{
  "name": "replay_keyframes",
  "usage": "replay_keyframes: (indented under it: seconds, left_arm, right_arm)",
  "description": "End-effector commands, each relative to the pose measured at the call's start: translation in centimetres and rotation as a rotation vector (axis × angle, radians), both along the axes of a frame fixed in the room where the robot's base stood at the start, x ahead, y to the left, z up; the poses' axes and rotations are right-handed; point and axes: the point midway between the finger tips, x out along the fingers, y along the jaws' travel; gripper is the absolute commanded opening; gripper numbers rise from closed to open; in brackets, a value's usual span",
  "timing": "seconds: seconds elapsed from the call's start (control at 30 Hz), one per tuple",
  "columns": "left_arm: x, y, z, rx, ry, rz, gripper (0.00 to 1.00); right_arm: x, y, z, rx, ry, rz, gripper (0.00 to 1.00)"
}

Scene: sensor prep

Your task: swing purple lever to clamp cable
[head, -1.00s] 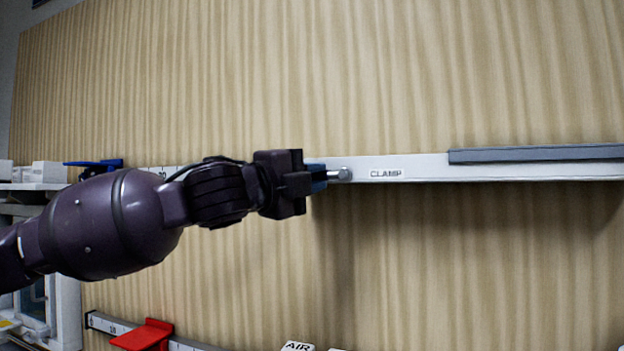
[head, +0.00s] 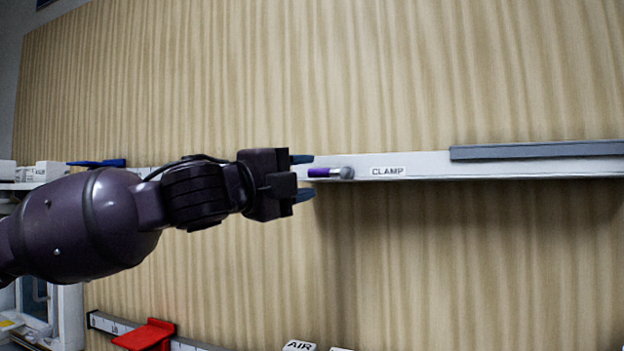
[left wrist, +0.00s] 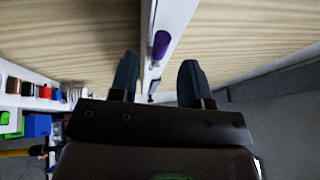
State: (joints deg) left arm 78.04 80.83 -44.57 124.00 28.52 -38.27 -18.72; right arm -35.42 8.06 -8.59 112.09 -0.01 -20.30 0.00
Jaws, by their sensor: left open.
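The purple lever (head: 318,172) has a purple grip and a metal end at a round pivot. It lies along the white rail, just left of the CLAMP label (head: 387,171). My left gripper (head: 304,178) is open at the lever's left end, one finger above it and one below. In the left wrist view the purple grip (left wrist: 160,44) shows on the rail beyond the fingertips, and the open fingers (left wrist: 157,82) stand apart on either side of the rail. The fingers do not appear to grip the lever. No cable can be made out. My right gripper is not in view.
The white rail (head: 430,164) runs across a wood-grain panel (head: 420,80), with a grey bar (head: 535,151) on its right part. A blue piece (head: 97,163) is at left and a red piece (head: 147,334) on a lower ruler rail. The panel between is clear.

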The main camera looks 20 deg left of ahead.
Motion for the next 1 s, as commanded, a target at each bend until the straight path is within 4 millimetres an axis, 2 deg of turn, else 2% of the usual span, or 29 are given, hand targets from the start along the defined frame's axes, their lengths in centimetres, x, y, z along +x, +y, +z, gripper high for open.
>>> replay_keyframes:
  seconds: [0.2,0.43,0.67,1.0]
  left_arm:
    - [-3.3,1.8,-0.8,0.001,-0.002,0.003,0.43]
    - [-5.7,3.0,-1.2,0.000,0.000,0.002,0.43]
    - [-6.8,3.5,-1.3,0.001,0.000,0.000,0.43]
    - [-6.8,3.5,-1.3,0.000,-0.001,-0.001,0.43]
  right_arm:
    - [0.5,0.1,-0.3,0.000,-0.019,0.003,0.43]
    - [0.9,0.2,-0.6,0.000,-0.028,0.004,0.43]
    - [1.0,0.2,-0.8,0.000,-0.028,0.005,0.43]
    - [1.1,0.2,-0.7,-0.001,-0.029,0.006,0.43]
